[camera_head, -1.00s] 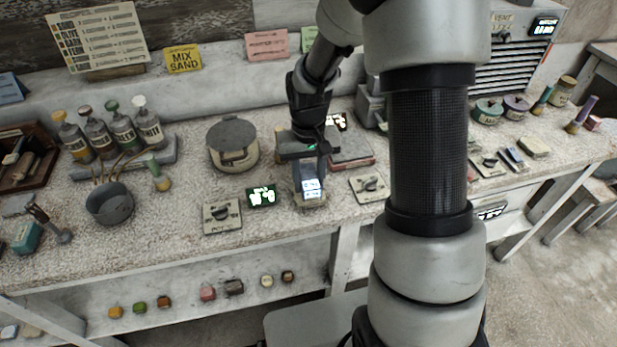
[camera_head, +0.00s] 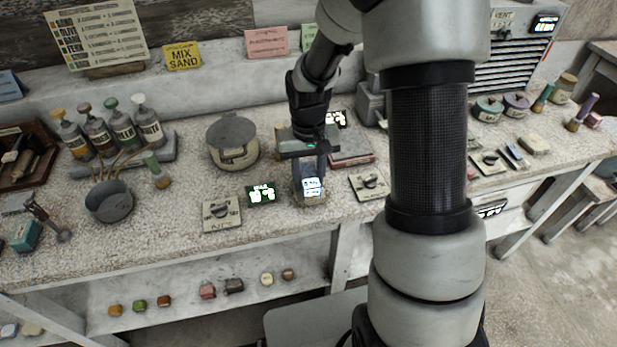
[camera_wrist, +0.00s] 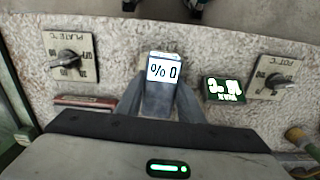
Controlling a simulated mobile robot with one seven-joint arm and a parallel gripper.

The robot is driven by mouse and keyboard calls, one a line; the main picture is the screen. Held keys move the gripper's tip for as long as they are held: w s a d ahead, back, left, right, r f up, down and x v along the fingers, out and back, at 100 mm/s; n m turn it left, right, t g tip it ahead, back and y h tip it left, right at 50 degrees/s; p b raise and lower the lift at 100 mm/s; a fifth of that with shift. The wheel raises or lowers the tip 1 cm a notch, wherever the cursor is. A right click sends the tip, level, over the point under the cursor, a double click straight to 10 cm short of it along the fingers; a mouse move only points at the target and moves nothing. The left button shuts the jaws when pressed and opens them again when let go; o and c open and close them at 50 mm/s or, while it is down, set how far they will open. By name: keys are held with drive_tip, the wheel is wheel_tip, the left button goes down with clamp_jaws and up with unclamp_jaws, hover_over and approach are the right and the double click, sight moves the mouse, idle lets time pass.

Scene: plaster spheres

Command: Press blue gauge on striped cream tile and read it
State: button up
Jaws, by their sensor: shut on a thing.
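The gauge (camera_head: 311,187), a small bluish-grey block with a lit white screen, is upright in my gripper (camera_head: 308,165) over the front part of the bench. In the wrist view the gauge (camera_wrist: 163,98) sits between my two fingers (camera_wrist: 160,106), and its screen reads "% 0". My gripper is shut on it. A small tan edge shows at the foot of the gauge in the head view. I cannot make out stripes there, nor whether the gauge touches a tile, since the gauge and fingers cover the spot.
A green-lit readout (camera_head: 261,195) and a pot dial plate (camera_head: 221,213) stand left of the gauge. A plate dial (camera_head: 369,184) stands to its right. A lidded pot (camera_head: 233,143) is behind left. Several small coloured pieces lie on the shelf below.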

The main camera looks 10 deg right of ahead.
drive_tip(key=shift+f, duration=0.45)
idle(1.1)
drive_tip(key=shift+r+p, duration=2.4)
drive_tip(key=shift+r, duration=1.2)
